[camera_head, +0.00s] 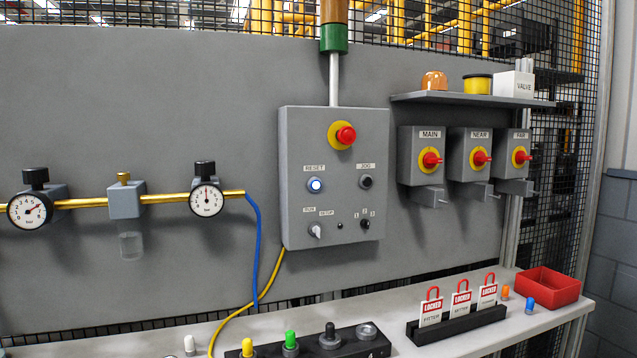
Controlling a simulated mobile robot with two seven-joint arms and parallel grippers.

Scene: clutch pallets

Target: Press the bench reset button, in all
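The reset button (315,185) is a small round button on the grey control box (290,230), under a label reading RESET. It glows blue-white with a dark ring around it. It sits on the left side of the box, below the red emergency stop button (346,134) on its yellow disc. A dark button (366,181) labelled JOG is to its right. Neither of my grippers shows in the head view, and nothing covers the reset button.
Below are a RUN/SETUP selector (316,230) and a numbered knob (365,224). Switches marked MAIN (430,159), NEAR (480,157) and FAR (520,156) hang at right. The bench (540,322) holds a lock rack (458,327) and a red bin (547,287). Space before the box is clear.

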